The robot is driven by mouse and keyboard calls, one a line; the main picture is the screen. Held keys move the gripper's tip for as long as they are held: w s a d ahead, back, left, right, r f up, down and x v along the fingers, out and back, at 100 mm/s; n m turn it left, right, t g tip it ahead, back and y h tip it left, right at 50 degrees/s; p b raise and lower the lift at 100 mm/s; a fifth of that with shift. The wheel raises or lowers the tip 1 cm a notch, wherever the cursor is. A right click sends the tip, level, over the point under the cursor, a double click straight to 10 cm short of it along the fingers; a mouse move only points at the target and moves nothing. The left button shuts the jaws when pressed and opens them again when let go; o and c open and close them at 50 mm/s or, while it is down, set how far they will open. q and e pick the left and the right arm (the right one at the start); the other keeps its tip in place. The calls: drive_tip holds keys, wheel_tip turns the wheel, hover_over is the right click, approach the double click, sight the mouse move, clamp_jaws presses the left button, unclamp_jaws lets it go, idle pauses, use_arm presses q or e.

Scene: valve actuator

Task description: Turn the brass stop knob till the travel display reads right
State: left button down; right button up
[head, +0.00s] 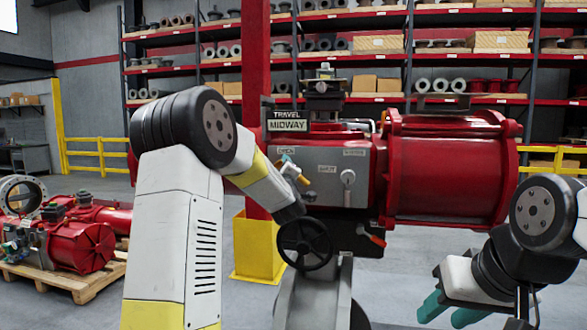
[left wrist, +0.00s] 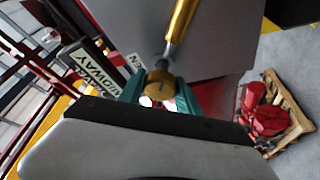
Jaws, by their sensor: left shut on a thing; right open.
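In the head view my left arm hides most of that gripper and the knob. The travel display (head: 287,122) on top of the red actuator reads "MIDWAY"; it also shows, tilted, in the left wrist view (left wrist: 91,70). My right gripper (head: 449,311) is open and empty at the lower right, apart from the actuator.
The grey control panel (head: 325,185) carries a small lever (head: 348,178). A black handwheel (head: 305,243) sits below it. The large red cylinder (head: 445,170) extends right. A pallet (head: 85,283) with red actuators stands at left, and stocked shelves are behind. Floor between actuator and right gripper looks clear.

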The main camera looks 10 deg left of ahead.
use_arm(q)
drive_tip(key=n+g, duration=0.1)
drive_tip(key=n, duration=0.2)
drive_tip(key=n+g, duration=0.2)
drive_tip(key=n, duration=0.2)
drive_tip(key=shift+n, duration=0.3)
drive_tip(key=n, duration=0.2)
drive_tip(key=n+g+h, duration=0.1)
drive_tip(key=n, duration=0.1)
drive_tip(key=shift+f+n+g, duration=0.1)
drive_tip(key=shift+n+g, duration=0.2)
drive_tip(key=c, duration=0.8)
unclamp_jaws()
drive_tip(key=shift+c, duration=0.2)
drive_tip(key=v, duration=0.7)
drive_tip(key=shift+s, duration=0.4)
